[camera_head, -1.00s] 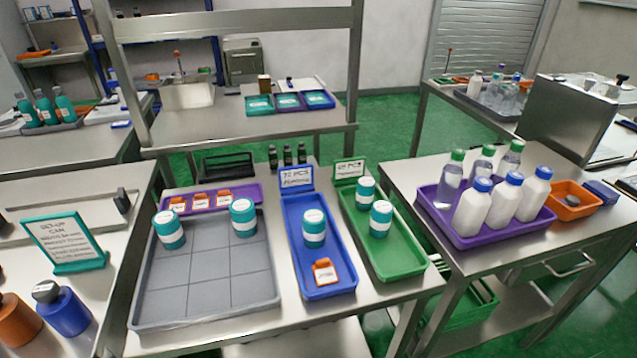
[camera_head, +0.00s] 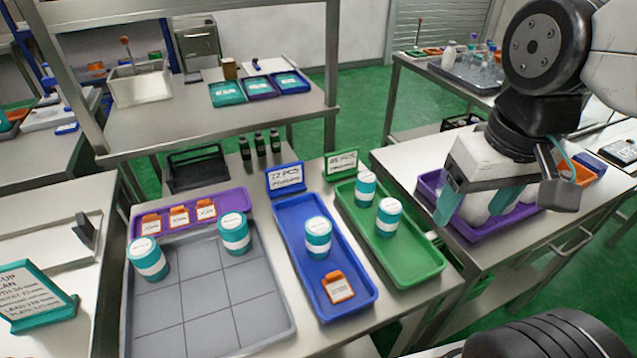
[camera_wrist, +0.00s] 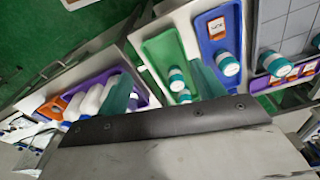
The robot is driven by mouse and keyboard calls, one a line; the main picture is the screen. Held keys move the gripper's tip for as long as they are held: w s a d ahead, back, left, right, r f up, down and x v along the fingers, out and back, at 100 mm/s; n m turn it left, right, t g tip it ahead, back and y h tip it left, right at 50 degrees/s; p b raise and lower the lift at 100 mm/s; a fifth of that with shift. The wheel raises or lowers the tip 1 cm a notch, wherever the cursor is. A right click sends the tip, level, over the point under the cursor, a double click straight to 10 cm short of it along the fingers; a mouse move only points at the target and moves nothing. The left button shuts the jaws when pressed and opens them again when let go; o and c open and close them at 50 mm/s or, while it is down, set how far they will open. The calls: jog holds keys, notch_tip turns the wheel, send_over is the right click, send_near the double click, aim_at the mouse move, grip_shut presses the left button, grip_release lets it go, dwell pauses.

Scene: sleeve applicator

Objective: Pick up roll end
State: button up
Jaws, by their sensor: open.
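Nothing in view is legibly marked as a roll end. Teal-and-white cylinders, possibly rolls, stand upright: two in the grey tray (camera_head: 210,325), at its left (camera_head: 148,260) and its back right (camera_head: 235,234); one (camera_head: 318,239) in the blue tray (camera_head: 305,275); two (camera_head: 365,189) (camera_head: 389,218) in the green tray (camera_head: 410,262). My gripper (camera_head: 476,203) is open and empty at the right, in front of the purple tray of bottles in the picture. In the wrist view its teal fingers (camera_wrist: 163,85) stand apart, with the green tray's cylinders (camera_wrist: 177,79) between and beyond them.
An orange tag (camera_head: 337,288) lies in the blue tray, and three more (camera_head: 179,216) lie in the purple strip tray. White bottles (camera_wrist: 95,98) crowd the purple tray (camera_head: 465,230). Upright signs (camera_head: 286,179) (camera_head: 341,164) and dark small bottles (camera_head: 260,144) stand behind the trays.

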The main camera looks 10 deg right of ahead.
jog(key=w+m, duration=0.1)
jog(key=w, duration=0.6)
jog(key=m+g, duration=0.1)
jog(key=m, duration=0.4)
send_over(365, 189)
jog(key=w+d, duration=0.2)
jog(key=f, duration=1.2)
jog(key=shift+a+f, duration=0.25)
jog(key=shift+f, duration=0.05)
jog(key=shift+w+f, duration=0.2)
jog(key=shift+f, duration=0.5)
jog(key=f, duration=0.7)
jog(key=shift+s+a, duration=0.1)
jog(key=shift+a, duration=0.15)
jog(key=c, duration=1.1)
